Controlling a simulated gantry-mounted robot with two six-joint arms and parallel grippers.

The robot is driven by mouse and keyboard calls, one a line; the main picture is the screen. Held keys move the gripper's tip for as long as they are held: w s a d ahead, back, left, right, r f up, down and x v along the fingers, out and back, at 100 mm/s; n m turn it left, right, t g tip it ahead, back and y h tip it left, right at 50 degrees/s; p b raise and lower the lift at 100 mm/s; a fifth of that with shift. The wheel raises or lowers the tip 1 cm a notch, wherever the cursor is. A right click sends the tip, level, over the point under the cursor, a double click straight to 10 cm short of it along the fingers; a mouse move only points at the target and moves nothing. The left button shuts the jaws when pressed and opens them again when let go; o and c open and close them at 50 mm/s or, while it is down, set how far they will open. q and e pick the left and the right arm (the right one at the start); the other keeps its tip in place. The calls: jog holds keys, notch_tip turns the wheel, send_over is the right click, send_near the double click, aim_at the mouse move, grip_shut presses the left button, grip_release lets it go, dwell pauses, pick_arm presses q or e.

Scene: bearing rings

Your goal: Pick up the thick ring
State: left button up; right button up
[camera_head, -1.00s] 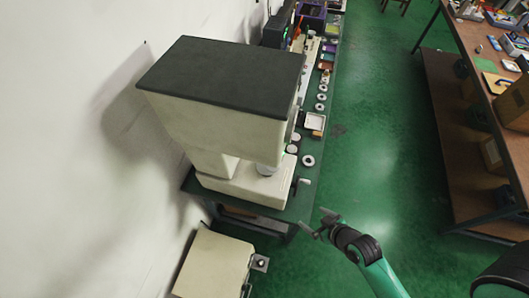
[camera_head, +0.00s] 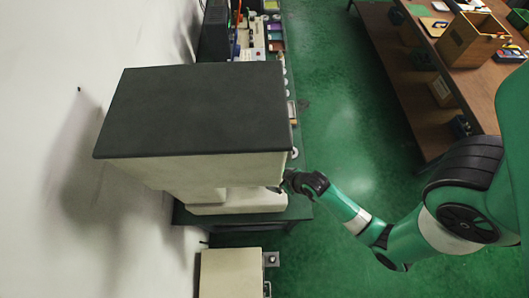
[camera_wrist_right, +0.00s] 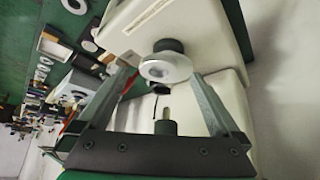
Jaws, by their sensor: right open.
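In the right wrist view my right gripper (camera_wrist_right: 157,72) is open, its two fingers apart. A round, pale metal disc (camera_wrist_right: 178,68) with a dark cylinder behind it shows between the fingertips, in front of the cream machine; I cannot tell whether anything touches it. In the head view my right gripper (camera_head: 284,183) is at the machine's right side, partly hidden. A pale ring (camera_wrist_right: 75,5) lies on the green bench at the top left of the wrist view. Smaller rings (camera_wrist_right: 42,73) lie farther along. I cannot tell which ring is the thick one. My left gripper is not seen.
The large cream machine (camera_head: 205,172) with a dark top hides much of the bench (camera_head: 298,212). A cream cabinet (camera_head: 230,275) stands below. Trays, boxes and parts crowd the bench's far end. Green floor is open between this bench and a brown table (camera_head: 385,55).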

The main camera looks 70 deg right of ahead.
jog(key=w+f, duration=0.1)
jog(key=w+d+f+b, duration=0.1)
jog(key=w, duration=0.1)
jog(key=w+d+f, duration=0.1)
jog(key=shift+w+f+b, duration=0.2)
jog(key=shift+f+b, duration=0.1)
jog(key=shift+b, duration=0.1)
jog(key=shift+w+d+f, duration=0.1)
jog(key=shift+w+f, duration=0.25)
grip_shut()
jog(key=shift+r, duration=0.15)
jog(key=shift+r, duration=0.65)
jog(key=s+a+b, duration=0.1)
jog(key=s+a, duration=0.2)
jog(key=s, duration=0.5)
jog(key=s+a+b, duration=0.1)
jog(key=s+a, duration=0.3)
jog(key=s, duration=0.4)
jog(key=shift+s, duration=0.3)
